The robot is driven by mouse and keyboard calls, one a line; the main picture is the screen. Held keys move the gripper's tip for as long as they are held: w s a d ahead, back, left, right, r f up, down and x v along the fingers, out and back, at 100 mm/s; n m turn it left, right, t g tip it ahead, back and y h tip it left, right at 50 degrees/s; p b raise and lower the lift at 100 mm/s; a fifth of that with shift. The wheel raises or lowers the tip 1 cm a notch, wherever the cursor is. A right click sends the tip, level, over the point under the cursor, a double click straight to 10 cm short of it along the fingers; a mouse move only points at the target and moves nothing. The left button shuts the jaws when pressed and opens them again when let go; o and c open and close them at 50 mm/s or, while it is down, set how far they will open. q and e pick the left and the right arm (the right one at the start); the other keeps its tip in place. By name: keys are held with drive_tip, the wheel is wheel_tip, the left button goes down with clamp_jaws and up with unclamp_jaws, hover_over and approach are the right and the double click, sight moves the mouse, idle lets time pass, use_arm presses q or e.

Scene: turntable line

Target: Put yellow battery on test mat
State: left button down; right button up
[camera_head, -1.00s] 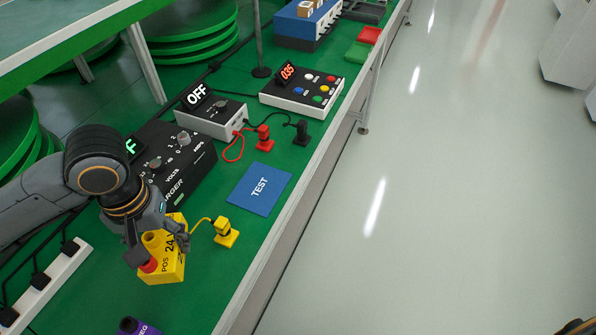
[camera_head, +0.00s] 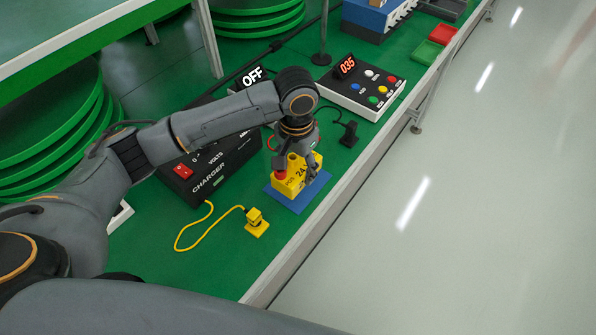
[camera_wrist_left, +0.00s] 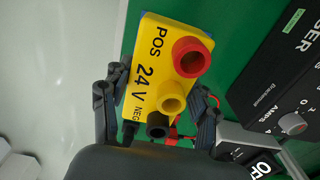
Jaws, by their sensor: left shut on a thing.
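My left gripper (camera_head: 296,165) is shut on the battery from above. My right gripper is not in view.
The black charger (camera_head: 208,178) stands left of the mat. A yellow plug (camera_head: 257,225) on a cable lies in front. A box reading OFF (camera_head: 252,76) is partly behind my arm. A button box (camera_head: 362,92) and black plug (camera_head: 349,134) are beyond. The table edge is close right.

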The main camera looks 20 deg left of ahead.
sight(298, 165)
use_arm(q)
drive_tip(key=w+f, duration=0.3)
drive_tip(key=shift+a+f, duration=0.15)
drive_tip(key=shift+a, duration=0.15)
drive_tip(key=shift+w+f, duration=0.15)
drive_tip(key=shift+f, duration=1.6)
drive_tip(key=shift+f, duration=0.1)
drive_tip(key=shift+c, duration=1.9)
unclamp_jaws()
drive_tip(key=shift+a+f, duration=0.1)
wheel_tip(298, 165, up, 12)
drive_tip(key=shift+r, duration=0.15)
